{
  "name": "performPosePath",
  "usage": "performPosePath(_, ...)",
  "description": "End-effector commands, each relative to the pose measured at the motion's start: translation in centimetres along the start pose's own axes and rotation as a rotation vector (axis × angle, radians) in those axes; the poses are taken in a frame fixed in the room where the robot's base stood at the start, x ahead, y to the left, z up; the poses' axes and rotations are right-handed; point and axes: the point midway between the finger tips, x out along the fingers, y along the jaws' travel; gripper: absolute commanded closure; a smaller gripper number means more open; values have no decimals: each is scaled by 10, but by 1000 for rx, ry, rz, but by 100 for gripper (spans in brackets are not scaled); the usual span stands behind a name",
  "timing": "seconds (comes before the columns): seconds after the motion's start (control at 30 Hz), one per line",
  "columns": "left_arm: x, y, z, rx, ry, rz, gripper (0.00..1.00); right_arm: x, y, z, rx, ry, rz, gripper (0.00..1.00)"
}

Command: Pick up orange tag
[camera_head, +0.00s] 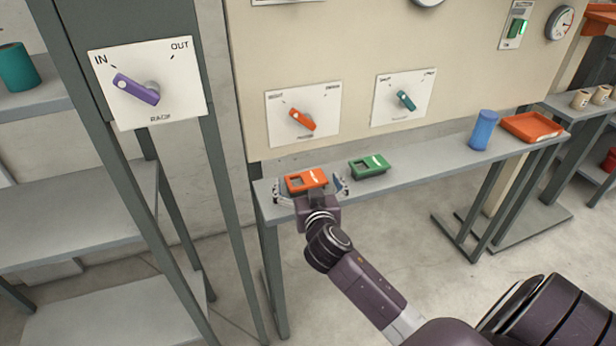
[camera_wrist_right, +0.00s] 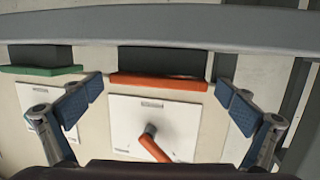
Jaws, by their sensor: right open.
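The orange tag (camera_head: 306,180) lies on the narrow grey shelf, near its left end. It has a rectangular opening and a pale mark. In the right wrist view the orange tag (camera_wrist_right: 158,82) shows its edge, centred between the fingers, with a gap on each side. My right gripper (camera_head: 312,190) is open at the shelf's front edge, one finger to each side of the orange tag. In the wrist view the blue-padded fingers of the right gripper (camera_wrist_right: 158,105) are wide apart with nothing held. My left gripper is not in view.
A green tag (camera_head: 369,166) lies on the shelf (camera_head: 425,168), right of the orange one. Farther right stand a blue cup (camera_head: 484,130) and an orange tray (camera_head: 532,127). Behind is a panel with an orange lever (camera_head: 303,120) and a teal lever (camera_head: 406,100). A post (camera_head: 232,220) stands left.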

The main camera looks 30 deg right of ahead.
Motion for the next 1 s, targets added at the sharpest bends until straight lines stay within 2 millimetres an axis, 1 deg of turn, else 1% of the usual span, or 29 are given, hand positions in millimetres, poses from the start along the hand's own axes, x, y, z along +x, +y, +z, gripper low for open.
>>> performPosePath(0.03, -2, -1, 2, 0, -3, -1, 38, 6, 0, -1, -2, 0, 0, 0)
performPosePath(0.13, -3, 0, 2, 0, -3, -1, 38, 12, 0, 0, -1, 0, -1, 0)
performPosePath(0.37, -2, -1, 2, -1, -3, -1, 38, 13, 0, 1, 0, 0, -1, 0)
performPosePath(0.47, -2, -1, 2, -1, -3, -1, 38, 13, 0, 1, 0, 0, -1, 9)
performPosePath(0.7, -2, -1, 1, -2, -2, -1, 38, 13, 0, 1, 0, -1, -1, 35)
performPosePath(0.8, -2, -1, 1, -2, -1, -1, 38, 13, 0, 0, 0, 0, -1, 44)
performPosePath(1.0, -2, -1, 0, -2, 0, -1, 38, 13, 0, 0, 0, 0, -1, 45)
